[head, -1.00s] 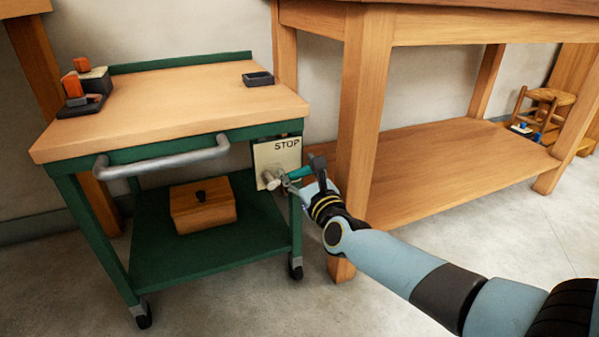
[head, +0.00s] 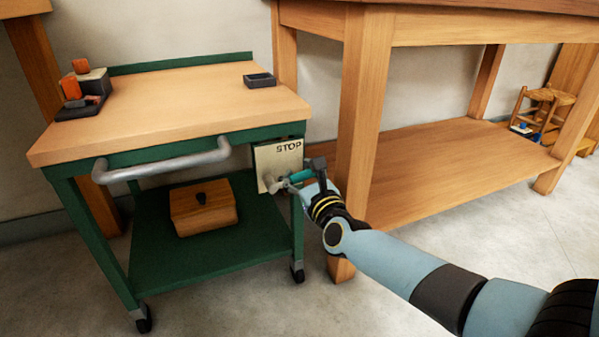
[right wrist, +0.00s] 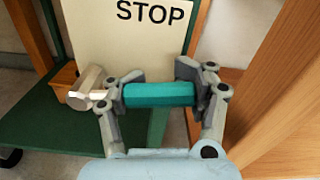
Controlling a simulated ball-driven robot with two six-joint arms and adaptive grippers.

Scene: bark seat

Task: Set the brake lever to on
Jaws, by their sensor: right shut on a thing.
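The brake lever has a grey metal hub and a teal grip (right wrist: 158,94). It is mounted on a cream plate marked STOP (head: 285,158) at the right side of the green cart. The lever points to the right, close to level, below the word STOP. My right gripper (right wrist: 160,92) is shut on the teal grip, with a finger near each end of it. In the head view the right gripper (head: 305,173) partly hides the grip. My left gripper is not in view.
The green cart (head: 170,105) has a wooden top, a grey handle bar (head: 165,160) and casters. A wooden box (head: 203,208) sits on its lower shelf. A wooden workbench leg (head: 362,110) stands close to the right of my gripper. Open floor lies in front.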

